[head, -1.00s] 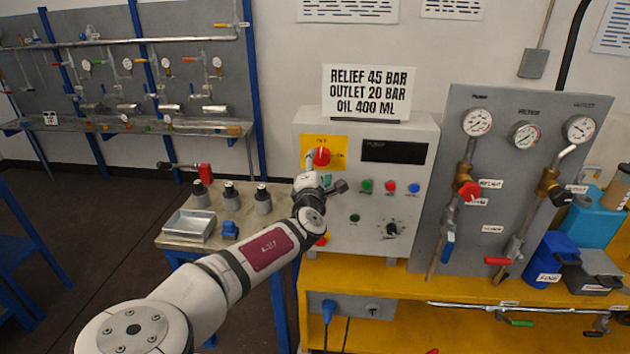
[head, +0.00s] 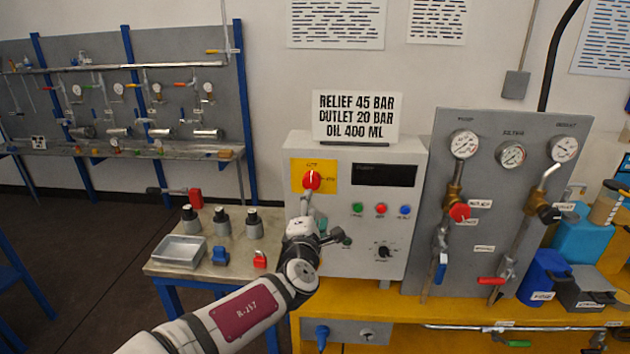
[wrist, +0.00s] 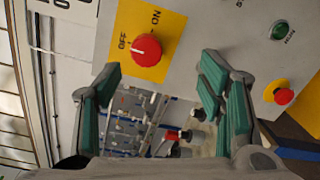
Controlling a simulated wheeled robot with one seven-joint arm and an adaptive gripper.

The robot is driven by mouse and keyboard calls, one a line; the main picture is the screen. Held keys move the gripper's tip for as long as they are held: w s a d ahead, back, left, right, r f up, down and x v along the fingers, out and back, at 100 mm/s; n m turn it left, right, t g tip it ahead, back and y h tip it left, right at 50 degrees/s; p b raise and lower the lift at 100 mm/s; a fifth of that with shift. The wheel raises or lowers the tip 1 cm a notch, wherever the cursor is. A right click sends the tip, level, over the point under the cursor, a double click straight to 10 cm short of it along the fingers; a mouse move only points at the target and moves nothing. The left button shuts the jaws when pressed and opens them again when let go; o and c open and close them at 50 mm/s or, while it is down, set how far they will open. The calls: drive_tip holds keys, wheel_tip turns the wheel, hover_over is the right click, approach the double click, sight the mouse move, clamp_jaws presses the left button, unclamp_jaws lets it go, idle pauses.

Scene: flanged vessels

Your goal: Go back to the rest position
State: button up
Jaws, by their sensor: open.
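My gripper (head: 309,205) is in front of the left side of the grey control box (head: 413,230), below the red rotary switch (head: 312,180) on its yellow plate. In the wrist view, my gripper (wrist: 165,95) has its green-padded fingers spread wide with nothing between them. The red switch (wrist: 146,48) shows beyond the fingertips, apart from them, on a plate marked OFF and ON. My arm reaches up from the bottom of the head view and hides the lower left of the box.
A side table (head: 165,270) at left carries a metal tray (head: 180,250), several grey vessels and a red padlock (head: 260,259). A gauge panel (head: 490,140) stands at right on the yellow bench (head: 385,304). Dark floor (head: 90,245) lies open at left.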

drive_tip(key=s+d+f+m+g+h, duration=0.1)
drive_tip(key=s+d+f+m+g, duration=0.1)
drive_tip(key=d+f+m+g, duration=0.3)
drive_tip(key=s+d+f+m+g+b, duration=0.1)
drive_tip(key=s+d+m+g, duration=0.1)
drive_tip(key=d+m, duration=0.35)
drive_tip(key=s+d+f+m+g+h, duration=0.1)
drive_tip(key=s+d+f+m+g, duration=0.25)
drive_tip(key=d, duration=0.35)
drive_tip(key=s+d+r+m+y+b, duration=0.1)
drive_tip(key=s+d+r+m, duration=0.1)
drive_tip(key=s+r, duration=0.8)
drive_tip(key=s+d+r+m+g+y+b, duration=0.1)
drive_tip(key=s+d+r+m+y, duration=0.1)
drive_tip(key=s+r, duration=0.9)
drive_tip(key=s+d+m, duration=0.1)
drive_tip(key=s+m, duration=0.1)
drive_tip(key=s, duration=0.2)
drive_tip(key=shift+s+d+r+m+y+b, duration=0.15)
drive_tip(key=shift+s+d+m+y+b, duration=0.15)
drive_tip(key=shift+s+d+m+b, duration=0.1)
